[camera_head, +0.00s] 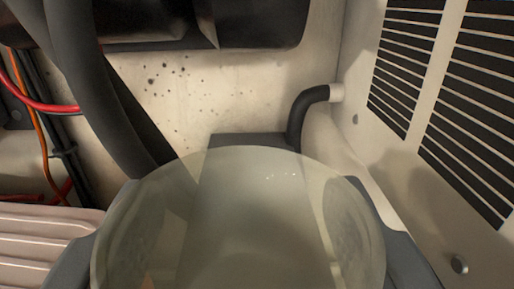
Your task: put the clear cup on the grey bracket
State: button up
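The clear cup (240,225) fills the lower middle of the view, large and close. It is see-through with a pale yellowish tint, and its lower part is cut off by the frame edge. My gripper (242,184) has one grey finger on each side of the cup and appears shut on it. Behind the cup stands a dark grey block-like shape (248,140) against the wall, partly seen through the cup. It may be the grey bracket, but I cannot tell for sure. Whether the cup touches it is unclear.
A thick black hose (84,75) runs down at left, near red and orange cables (35,103). A short black elbow pipe (305,112) enters the right wall, beside a louvred vent (465,110). A pale ribbed surface (40,240) lies at lower left. Dark boxes hang above.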

aim_at(252, 182)
jog(key=w, duration=0.3)
jog(key=w+p, duration=0.1)
jog(key=w, duration=0.2)
jog(key=w+p, duration=0.1)
jog(key=w, duration=0.2)
jog(key=shift+f, duration=0.35)
jog(key=shift+f+p, duration=0.65)
jog(key=shift+f, duration=1.15)
jog(key=shift+f, duration=0.1)
jog(key=o, duration=1)
jog(key=shift+s, duration=0.1)
jog(key=s+b, duration=0.1)
jog(key=s, duration=0.3)
jog(key=s+b, duration=0.1)
jog(key=s, duration=0.3)
jog(key=s+b, duration=0.1)
jog(key=s, duration=0.3)
jog(key=shift+d, duration=0.25)
